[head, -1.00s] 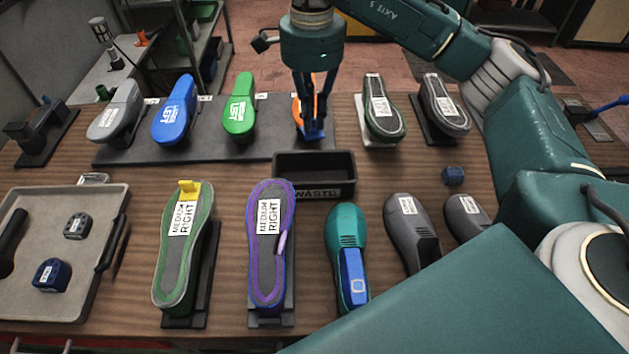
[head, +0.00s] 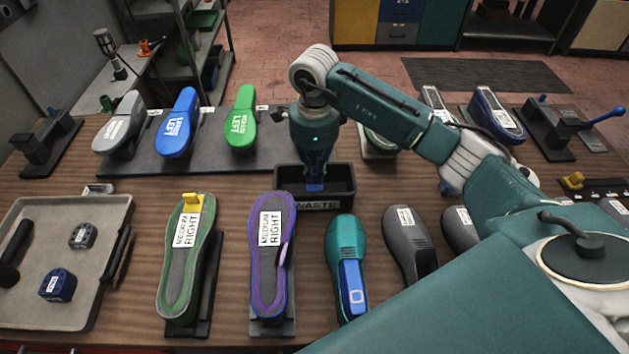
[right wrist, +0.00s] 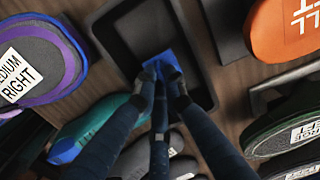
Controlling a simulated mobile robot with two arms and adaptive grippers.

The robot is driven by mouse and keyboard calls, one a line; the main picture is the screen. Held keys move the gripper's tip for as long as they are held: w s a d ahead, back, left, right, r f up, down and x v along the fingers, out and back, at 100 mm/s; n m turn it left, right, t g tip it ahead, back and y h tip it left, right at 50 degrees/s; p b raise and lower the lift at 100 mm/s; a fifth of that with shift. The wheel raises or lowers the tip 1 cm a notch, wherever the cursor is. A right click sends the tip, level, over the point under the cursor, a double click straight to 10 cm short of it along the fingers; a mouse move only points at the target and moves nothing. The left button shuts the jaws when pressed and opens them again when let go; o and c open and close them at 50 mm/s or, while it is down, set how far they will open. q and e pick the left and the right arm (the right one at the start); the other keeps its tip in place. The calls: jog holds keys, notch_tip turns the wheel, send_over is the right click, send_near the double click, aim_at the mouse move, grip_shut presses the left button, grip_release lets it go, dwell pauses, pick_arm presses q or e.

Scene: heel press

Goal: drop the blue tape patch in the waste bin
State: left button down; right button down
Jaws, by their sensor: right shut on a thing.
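My right gripper (head: 315,184) is over the black waste bin (head: 338,204), pointing down, and shut on the blue tape patch (head: 314,188). In the right wrist view the blue tape patch (right wrist: 162,67) shows between the fingertips of the gripper (right wrist: 163,88), with the bin (right wrist: 122,38) beneath it. The bin's inside looks empty where it shows. I cannot tell exactly how far the patch is above the bin's floor. My left gripper is not in view.
Shoe lasts stand behind the bin, including a green one (head: 240,122) and a blue one (head: 176,122). In front are a purple-edged sole (head: 268,285), a green-edged sole (head: 178,285) and a teal last (head: 345,240). A grey tray (head: 95,290) lies at left.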

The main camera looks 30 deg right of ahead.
aim_at(314, 184)
notch_tip(314, 184, down, 4)
jog(key=shift+f+p, duration=0.1)
jog(key=shift+p, duration=0.55)
jog(key=shift+f, duration=0.15)
jog(key=shift+f, duration=0.1)
jog(key=shift+f+b, duration=0.15)
jog(key=shift+b, duration=0.15)
jog(key=c, duration=1.8)
grip_release()
